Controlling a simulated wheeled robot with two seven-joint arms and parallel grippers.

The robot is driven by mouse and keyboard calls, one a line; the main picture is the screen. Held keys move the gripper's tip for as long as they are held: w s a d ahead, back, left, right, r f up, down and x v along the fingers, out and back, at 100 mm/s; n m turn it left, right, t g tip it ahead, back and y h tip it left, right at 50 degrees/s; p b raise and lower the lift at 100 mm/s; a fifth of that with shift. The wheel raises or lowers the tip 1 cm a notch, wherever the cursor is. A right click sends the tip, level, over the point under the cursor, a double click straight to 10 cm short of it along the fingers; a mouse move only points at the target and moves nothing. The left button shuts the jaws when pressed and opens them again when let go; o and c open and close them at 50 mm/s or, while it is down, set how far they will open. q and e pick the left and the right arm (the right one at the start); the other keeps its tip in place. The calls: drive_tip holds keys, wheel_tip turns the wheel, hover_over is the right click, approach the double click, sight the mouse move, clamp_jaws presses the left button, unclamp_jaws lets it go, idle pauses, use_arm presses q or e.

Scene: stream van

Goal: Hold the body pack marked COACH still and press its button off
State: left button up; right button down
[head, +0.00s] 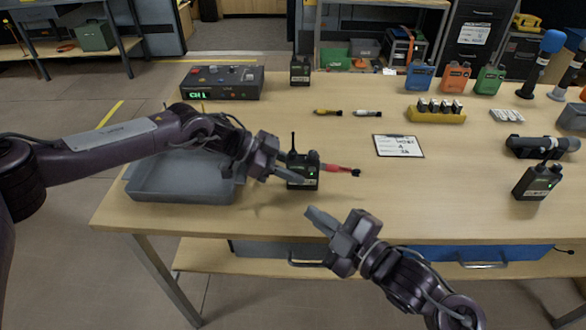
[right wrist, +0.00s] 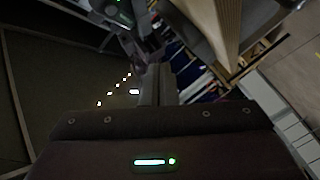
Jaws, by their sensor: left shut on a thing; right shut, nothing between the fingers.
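A black body pack (head: 304,184) with a short antenna and a green light stands near the middle of the table. My left gripper (head: 290,172) is shut on it from the left side. Its marking is too small to read, so I cannot tell whether it says COACH. My right gripper (head: 318,217) is shut and empty, in front of the pack and lower in the head view, apart from it. In the right wrist view its shut fingers (right wrist: 157,85) point up the picture. Two similar packs stand at the back (head: 300,72) and at the right (head: 537,181), markings unreadable.
A red-and-black connector (head: 340,169) lies right beside the held pack. A grey tray (head: 180,190) sits under my left arm. The table's front right is mostly clear.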

drive_tip(key=shift+w, duration=4.3)
drive_tip(key=shift+w, duration=0.15)
drive_tip(key=shift+w, duration=0.3)
drive_tip(key=shift+w, duration=0.15)
drive_tip(key=shift+s, duration=0.65)
drive_tip(key=shift+s, duration=3)
